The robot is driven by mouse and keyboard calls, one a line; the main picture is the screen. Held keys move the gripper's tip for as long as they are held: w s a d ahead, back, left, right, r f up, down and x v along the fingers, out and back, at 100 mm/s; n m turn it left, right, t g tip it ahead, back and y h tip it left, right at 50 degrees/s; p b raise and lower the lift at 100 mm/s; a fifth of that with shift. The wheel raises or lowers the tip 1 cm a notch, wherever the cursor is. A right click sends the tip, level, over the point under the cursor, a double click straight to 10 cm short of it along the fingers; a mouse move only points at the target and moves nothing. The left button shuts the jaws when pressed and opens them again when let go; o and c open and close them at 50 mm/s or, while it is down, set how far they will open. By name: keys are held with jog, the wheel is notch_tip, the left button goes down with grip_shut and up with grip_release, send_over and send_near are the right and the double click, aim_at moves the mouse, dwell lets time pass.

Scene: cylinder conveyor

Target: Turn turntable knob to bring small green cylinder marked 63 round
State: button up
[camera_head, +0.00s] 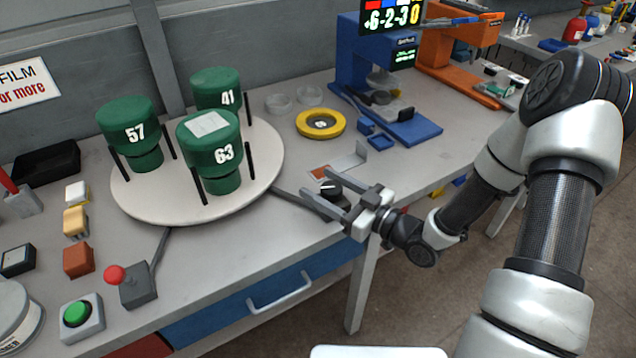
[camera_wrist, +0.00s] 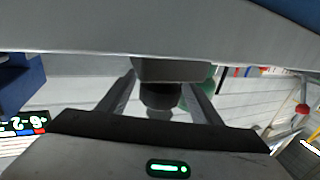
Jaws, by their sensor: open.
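The small green cylinder marked 63 (camera_head: 211,150) stands upright on the front right of the round cream turntable (camera_head: 150,207), with a pale label on top. Green cylinders 57 (camera_head: 128,122) and 41 (camera_head: 216,88) stand at its left and back. The black turntable knob (camera_head: 327,188) with a white line is at the bench's front edge, right of the turntable. My gripper (camera_head: 321,187) is open, with its fingers reaching to either side of the knob. The wrist view shows the dark knob (camera_wrist: 160,98) between the fingers; contact cannot be told.
A yellow ring (camera_head: 320,123) and a blue machine (camera_head: 405,128) stand behind the knob. Black posts rise from the turntable beside the cylinders. A red-topped lever (camera_head: 137,290) and a green button (camera_head: 78,315) are at the front left. A drawer handle (camera_head: 280,296) juts out below the bench top.

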jog(key=shift+x, duration=0.95)
jog(key=shift+c, duration=0.3)
jog(key=c, duration=1)
jog(key=shift+w+d+m+t+h+b, duration=0.1)
jog(key=shift+w+m+t+h+b, duration=0.05)
jog(key=shift+m+t+h+b, duration=0.35)
jog(key=o, duration=1.1)
jog(key=shift+c, duration=0.2)
jog(key=v, duration=1.7)
jog(key=shift+d+p, duration=0.15)
jog(key=shift+p, duration=0.2)
